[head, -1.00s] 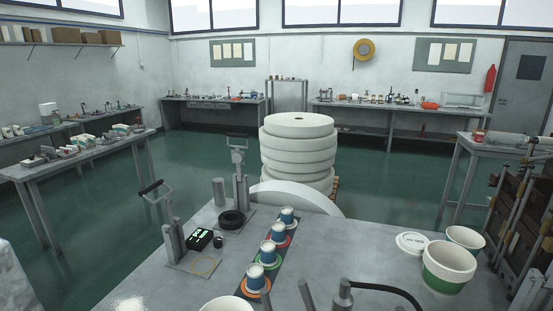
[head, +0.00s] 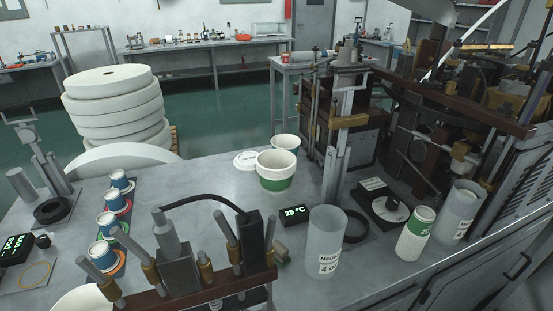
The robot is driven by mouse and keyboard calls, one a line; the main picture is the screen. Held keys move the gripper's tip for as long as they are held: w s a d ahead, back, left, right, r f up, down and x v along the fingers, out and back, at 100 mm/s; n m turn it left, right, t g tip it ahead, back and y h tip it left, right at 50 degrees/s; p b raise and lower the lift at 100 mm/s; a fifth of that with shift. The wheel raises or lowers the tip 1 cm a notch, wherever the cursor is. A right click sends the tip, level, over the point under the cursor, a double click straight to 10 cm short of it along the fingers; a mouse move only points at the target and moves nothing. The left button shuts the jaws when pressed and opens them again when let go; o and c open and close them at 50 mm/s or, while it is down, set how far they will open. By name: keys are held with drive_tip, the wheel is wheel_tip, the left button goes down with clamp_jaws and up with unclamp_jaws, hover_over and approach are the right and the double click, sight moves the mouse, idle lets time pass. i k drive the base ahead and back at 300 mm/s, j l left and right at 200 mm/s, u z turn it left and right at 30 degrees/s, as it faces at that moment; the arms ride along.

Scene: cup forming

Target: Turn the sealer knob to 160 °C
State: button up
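A small black display box (head: 295,214) on the bench shows a green two-digit °C reading in the twenties; its last digit is hard to read. To its right is a dark block with a round pale dial (head: 390,208), near the machine frame. I cannot tell whether this dial is the sealer knob. In front of the display is a brown bar fixture (head: 190,291) with grey posts, a black upright block (head: 251,238) and a black cable; it may hide part of the sealer. My gripper is not in view.
A frosted cylinder (head: 326,243), a white-green cup (head: 416,234) and another frosted cylinder (head: 461,210) stand at the right. White-green tubs (head: 276,171) stand behind the display. Several blue-white cups (head: 110,201) stand at the left.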

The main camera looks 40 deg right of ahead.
sight(392, 203)
drive_tip(key=k+l, duration=0.9)
drive_tip(key=k+j+z, duration=0.05)
drive_tip(key=k, duration=0.05)
